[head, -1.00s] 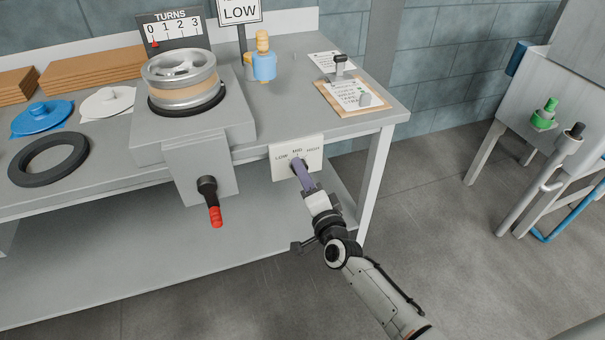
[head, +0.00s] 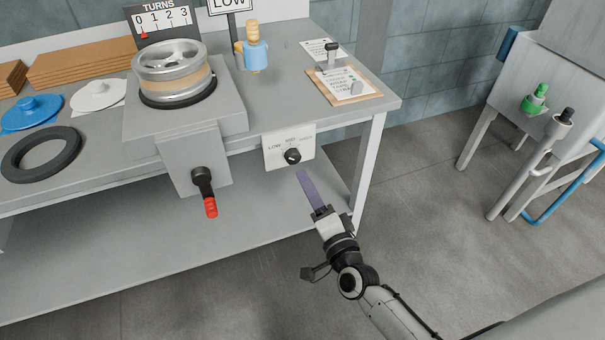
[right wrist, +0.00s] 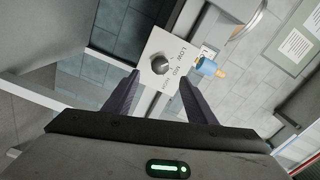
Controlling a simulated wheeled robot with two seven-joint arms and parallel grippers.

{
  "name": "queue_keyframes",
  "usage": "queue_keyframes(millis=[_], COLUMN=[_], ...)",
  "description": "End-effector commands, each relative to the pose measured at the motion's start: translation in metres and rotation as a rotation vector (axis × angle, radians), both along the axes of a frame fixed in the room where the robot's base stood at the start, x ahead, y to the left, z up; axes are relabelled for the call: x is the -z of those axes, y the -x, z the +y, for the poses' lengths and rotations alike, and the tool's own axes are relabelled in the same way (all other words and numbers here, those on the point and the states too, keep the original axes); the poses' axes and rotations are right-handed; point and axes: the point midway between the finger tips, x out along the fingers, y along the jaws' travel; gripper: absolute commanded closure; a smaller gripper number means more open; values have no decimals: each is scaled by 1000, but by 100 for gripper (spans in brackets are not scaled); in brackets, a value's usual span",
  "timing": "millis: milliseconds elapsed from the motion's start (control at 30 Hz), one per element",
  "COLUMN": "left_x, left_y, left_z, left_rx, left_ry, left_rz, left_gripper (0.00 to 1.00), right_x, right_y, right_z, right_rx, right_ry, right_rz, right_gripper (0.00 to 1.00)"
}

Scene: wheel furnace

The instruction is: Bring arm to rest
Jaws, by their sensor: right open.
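My right gripper (head: 302,175) is in front of and below the white LOW-MID-HIGH panel (head: 273,160) on the bench's front edge, apart from it. In the right wrist view its two dark fingers (right wrist: 160,92) are spread with nothing between them. The black selector knob (head: 292,156) on the panel is free of the gripper; it also shows in the right wrist view (right wrist: 160,64), ahead of the fingers. My right arm comes in from the lower right. My left gripper is not in view.
The grey bench (head: 288,90) carries a wheel unit (head: 172,68) with a red-handled crank (head: 210,207) hanging at its front. A clipboard (head: 378,92) lies near the bench's right end. The floor (head: 420,200) right of the bench is open up to a grey machine (head: 545,70).

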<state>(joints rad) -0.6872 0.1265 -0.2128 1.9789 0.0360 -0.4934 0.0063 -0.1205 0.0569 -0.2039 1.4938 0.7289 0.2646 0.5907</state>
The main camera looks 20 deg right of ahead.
Motion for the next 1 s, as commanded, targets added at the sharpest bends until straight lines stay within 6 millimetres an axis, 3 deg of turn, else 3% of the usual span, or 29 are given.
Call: queue_keyframes(millis=[133, 633, 733, 867, 1000], left_x=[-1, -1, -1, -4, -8], left_y=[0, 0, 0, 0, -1], left_z=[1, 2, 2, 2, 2], left_rx=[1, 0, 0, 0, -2], left_ry=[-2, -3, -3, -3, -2], left_rz=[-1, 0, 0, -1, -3], left_gripper=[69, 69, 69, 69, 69], right_x=[0, 0, 5, 32, 75], right_y=[11, 12, 19, 59, 134], right_z=[0, 0, 4, 27, 47], right_rx=[-1, -1, -22, -145, -357], right_ry=[0, 0, 39, 270, 659], right_rz=[0, -1, 20, 121, 279], right_gripper=[49, 49, 49, 49, 49])
